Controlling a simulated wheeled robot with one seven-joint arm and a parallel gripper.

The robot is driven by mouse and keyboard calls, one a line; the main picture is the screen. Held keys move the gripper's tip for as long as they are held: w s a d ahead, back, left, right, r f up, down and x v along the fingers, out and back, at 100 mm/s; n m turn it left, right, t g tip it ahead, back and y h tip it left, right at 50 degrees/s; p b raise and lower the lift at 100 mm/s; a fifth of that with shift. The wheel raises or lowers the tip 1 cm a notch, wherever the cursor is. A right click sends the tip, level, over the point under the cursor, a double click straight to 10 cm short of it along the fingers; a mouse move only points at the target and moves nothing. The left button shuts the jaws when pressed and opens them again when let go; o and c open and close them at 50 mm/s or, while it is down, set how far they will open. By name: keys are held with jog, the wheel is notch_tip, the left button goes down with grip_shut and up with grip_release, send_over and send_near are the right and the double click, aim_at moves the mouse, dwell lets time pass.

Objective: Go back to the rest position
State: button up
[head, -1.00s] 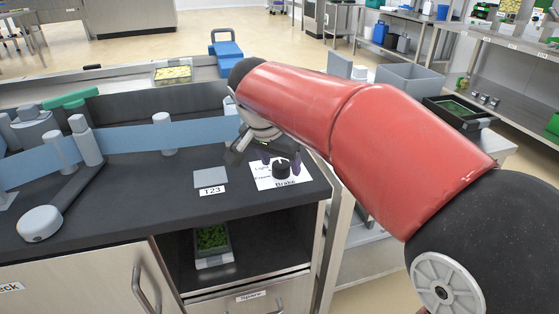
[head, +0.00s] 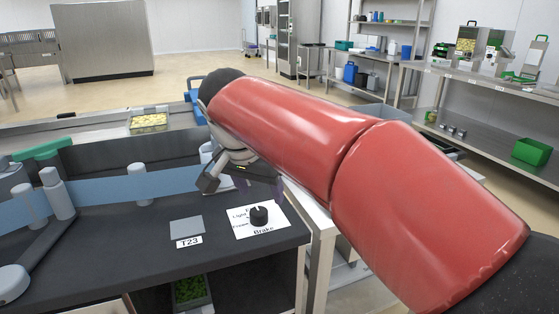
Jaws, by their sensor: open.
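My gripper (head: 208,184) shows at the end of my red arm, above the back part of the dark counter (head: 120,270). It is open, with nothing seen between its fingers; part of it is hidden behind the arm. The gripper is apart from the knob. A grey square plate (head: 187,226) with a "T23" label lies to the left of the card.
A blue band (head: 100,193) with grey posts runs along the counter. A tray of green stuff (head: 190,291) sits on the shelf below. A yellow-filled tray (head: 149,121) lies behind. Steel shelving (head: 490,105) stands at the right. Open floor lies at the back.

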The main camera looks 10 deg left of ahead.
jog(key=s+d+f+n, duration=0.1)
jog(key=s+d+f, duration=0.15)
jog(key=d, duration=0.75)
jog(key=s+d+f, duration=0.1)
jog(key=s+d, duration=0.3)
jog(key=d, duration=0.5)
jog(key=s+d+f+n+t+y, duration=0.1)
jog(key=s+d+f, duration=0.7)
jog(key=s+d, duration=0.1)
jog(key=shift+s+d+f+n, duration=0.15)
jog(key=shift+s+f+n, duration=0.2)
jog(key=shift+s, duration=0.35)
